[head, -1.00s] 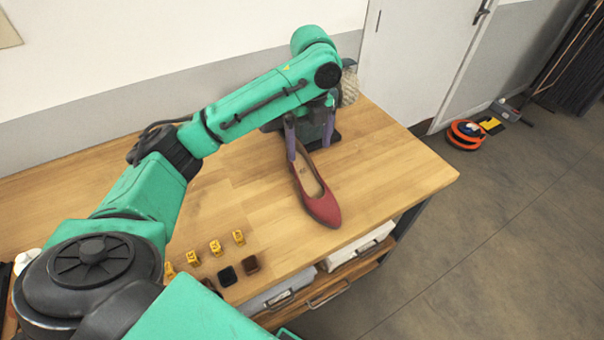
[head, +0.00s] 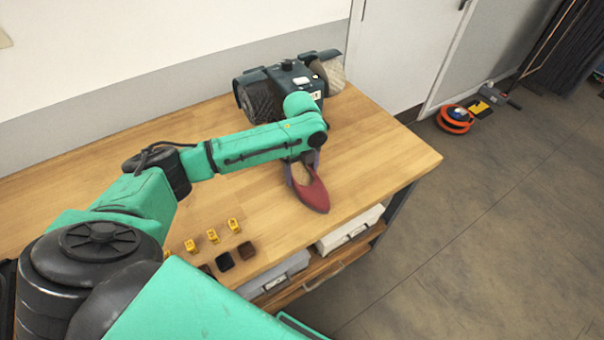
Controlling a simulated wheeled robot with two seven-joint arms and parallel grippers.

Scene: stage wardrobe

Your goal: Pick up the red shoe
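The red shoe (head: 314,196) lies on the wooden workbench (head: 385,160), its toe towards the front edge and its heel end under my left arm. My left gripper (head: 302,172) points down over the rear half of the shoe. Its two purple fingers stand apart, one on each side of the shoe. I cannot make out contact between the fingers and the shoe. The heel is partly hidden by my gripper and wrist. My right gripper is not in view.
A dark bench machine (head: 287,82) with wheel-like ends stands at the back. Several small yellow pieces (head: 212,236) and dark blocks (head: 224,261) lie at the front left. Grey and white bins (head: 349,230) sit below the top. The bench is clear right of the shoe.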

